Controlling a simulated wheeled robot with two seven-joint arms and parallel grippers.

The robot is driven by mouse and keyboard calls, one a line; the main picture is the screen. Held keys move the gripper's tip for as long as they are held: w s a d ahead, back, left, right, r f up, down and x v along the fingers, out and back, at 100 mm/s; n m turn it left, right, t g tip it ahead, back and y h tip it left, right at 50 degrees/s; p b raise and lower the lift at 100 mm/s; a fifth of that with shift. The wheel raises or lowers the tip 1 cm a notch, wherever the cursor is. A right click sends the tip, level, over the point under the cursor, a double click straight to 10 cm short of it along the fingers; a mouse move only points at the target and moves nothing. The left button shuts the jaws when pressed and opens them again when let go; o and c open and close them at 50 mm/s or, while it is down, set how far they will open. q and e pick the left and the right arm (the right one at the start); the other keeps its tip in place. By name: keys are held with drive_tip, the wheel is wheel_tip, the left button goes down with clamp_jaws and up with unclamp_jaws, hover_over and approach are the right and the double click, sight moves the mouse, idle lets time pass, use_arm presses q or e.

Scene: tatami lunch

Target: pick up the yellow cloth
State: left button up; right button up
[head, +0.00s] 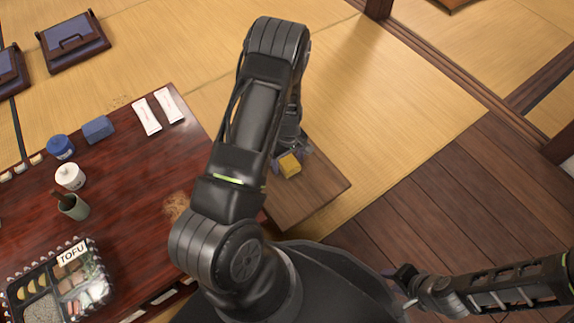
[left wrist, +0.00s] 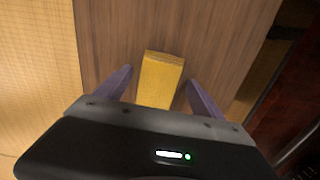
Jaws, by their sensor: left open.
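The yellow cloth (head: 290,165) is a small folded block on a low wooden stand (head: 312,198) beside the dark table. In the left wrist view the yellow cloth (left wrist: 160,78) lies between the two purple fingers of my left gripper (left wrist: 158,92), with a gap on each side. The cloth's near end is hidden by the gripper body. In the head view my left gripper (head: 288,158) is at the cloth, partly hidden by my left arm. My right gripper (head: 402,280) is at the lower right, away from the cloth; its jaw opening is unclear.
The red-brown table (head: 135,190) at left carries a tofu bento box (head: 55,290), a green cup (head: 74,207), a white jar (head: 69,177), blue items and white packets (head: 157,110). Floor seats stand at upper left. Tatami and wooden floor to the right are clear.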

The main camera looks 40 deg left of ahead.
use_arm(q)
drive_tip(key=shift+c, duration=0.5)
drive_tip(key=c, duration=1.3)
